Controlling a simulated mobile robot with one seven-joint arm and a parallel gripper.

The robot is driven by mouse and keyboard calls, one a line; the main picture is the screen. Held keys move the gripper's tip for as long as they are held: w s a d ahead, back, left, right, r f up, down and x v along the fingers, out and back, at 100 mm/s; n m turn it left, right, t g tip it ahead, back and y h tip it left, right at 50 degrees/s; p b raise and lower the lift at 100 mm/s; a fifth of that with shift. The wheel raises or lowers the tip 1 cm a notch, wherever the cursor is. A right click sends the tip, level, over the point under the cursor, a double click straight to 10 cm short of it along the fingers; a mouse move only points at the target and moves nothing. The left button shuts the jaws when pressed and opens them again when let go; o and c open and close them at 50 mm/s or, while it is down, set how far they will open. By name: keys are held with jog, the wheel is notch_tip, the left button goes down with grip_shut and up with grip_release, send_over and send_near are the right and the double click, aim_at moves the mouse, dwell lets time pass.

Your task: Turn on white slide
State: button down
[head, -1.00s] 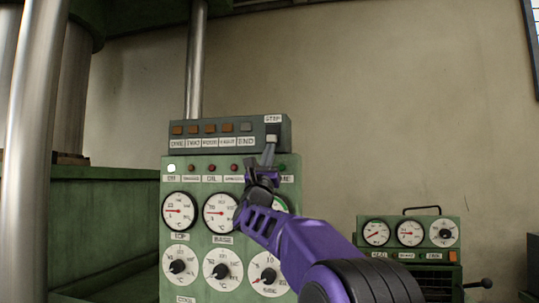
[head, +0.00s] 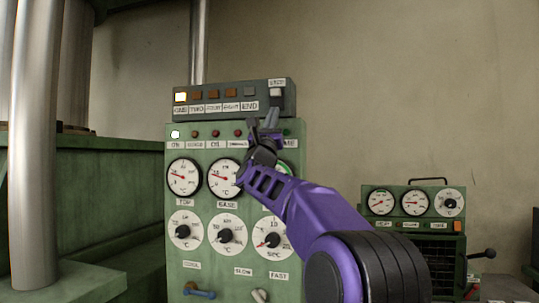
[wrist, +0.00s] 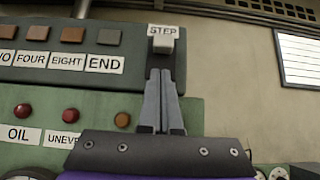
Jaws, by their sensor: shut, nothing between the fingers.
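The white slide (head: 277,92) sits just under the STEP label at the right end of the grey button box (head: 235,115). In the wrist view the white slide (wrist: 163,43) almost touches the STEP label above it. My gripper (head: 267,119) is below the slide, in front of the box's right part. In the wrist view my gripper's fingers (wrist: 160,73) are together and empty, pointing up at the slide's lower edge. A small gap seems to separate them from it; contact cannot be told for sure.
The box carries a row of buttons; the leftmost button (head: 181,97) is lit. The green gauge panel (head: 205,257) with dials is below, partly hidden by my arm. A smaller green gauge unit (head: 413,224) stands at the right. A metal column (head: 36,150) rises at the left.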

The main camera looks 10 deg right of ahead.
jog(key=b+v, duration=0.3)
jog(key=v, duration=0.7)
jog(key=shift+f+b, duration=0.4)
jog(key=shift+f, duration=0.2)
